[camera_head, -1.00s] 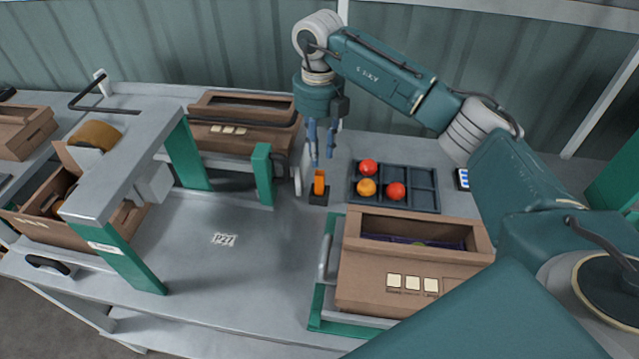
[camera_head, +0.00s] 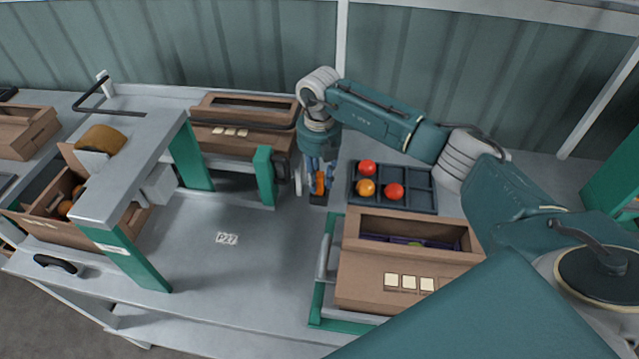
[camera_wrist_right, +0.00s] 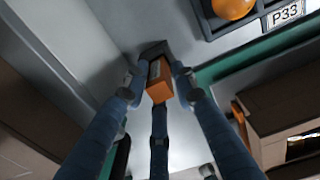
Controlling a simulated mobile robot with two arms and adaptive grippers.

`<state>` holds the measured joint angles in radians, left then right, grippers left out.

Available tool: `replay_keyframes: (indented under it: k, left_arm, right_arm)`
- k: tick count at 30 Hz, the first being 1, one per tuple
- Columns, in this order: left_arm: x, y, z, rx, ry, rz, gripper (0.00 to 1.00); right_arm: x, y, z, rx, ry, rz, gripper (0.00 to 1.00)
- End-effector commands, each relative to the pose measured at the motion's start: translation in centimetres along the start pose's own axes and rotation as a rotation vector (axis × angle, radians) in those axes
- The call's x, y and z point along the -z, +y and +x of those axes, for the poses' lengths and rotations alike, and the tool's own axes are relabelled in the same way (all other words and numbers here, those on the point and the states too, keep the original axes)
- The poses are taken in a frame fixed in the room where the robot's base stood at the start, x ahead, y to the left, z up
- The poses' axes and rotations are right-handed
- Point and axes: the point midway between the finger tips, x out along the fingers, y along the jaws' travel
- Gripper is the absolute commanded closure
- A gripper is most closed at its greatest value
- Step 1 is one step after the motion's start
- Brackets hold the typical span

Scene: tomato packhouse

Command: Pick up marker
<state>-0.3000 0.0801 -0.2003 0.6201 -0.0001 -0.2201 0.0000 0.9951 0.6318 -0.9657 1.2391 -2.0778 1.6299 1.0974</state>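The orange marker (camera_head: 320,184) stands upright in a small black holder (camera_head: 318,200) on the grey bench, left of the dark tray. In the right wrist view the marker (camera_wrist_right: 160,92) shows end-on between my blue fingers. My right gripper (camera_head: 319,179) points down over it, with its fingers around its sides. The fingertips (camera_wrist_right: 158,84) stand apart, with small gaps to the marker visible, so the gripper looks open. The fingers partly hide the marker in the head view. My left gripper is not in view.
A dark compartment tray (camera_head: 422,203) with red and orange tomatoes lies to the right. A brown box (camera_head: 365,262) stands in front of it. A green post (camera_head: 264,176) and a brown box (camera_head: 240,142) stand left and behind. The bench centre is clear.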

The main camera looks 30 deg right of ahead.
Motion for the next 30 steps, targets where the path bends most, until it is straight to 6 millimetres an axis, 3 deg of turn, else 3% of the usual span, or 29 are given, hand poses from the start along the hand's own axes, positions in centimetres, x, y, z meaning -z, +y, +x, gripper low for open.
replay_keyframes:
  k: [4,11,12,16,30]
  left_arm:
    - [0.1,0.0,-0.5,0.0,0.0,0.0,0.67]
    - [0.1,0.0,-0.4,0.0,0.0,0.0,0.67]
    - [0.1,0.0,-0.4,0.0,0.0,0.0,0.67]
    - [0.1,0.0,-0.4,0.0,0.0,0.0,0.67]
    - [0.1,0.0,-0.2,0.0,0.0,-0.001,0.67]
  right_arm:
    - [0.0,0.0,1.4,-0.001,0.001,-0.001,0.73]
    - [0.0,0.0,1.7,-0.001,-0.001,-0.001,0.73]
    - [0.0,0.0,1.7,-0.001,0.0,-0.001,0.75]
    - [0.0,0.0,1.7,-0.001,-0.001,-0.001,1.0]
    - [-0.1,0.1,1.1,-0.003,-0.002,-0.001,1.0]
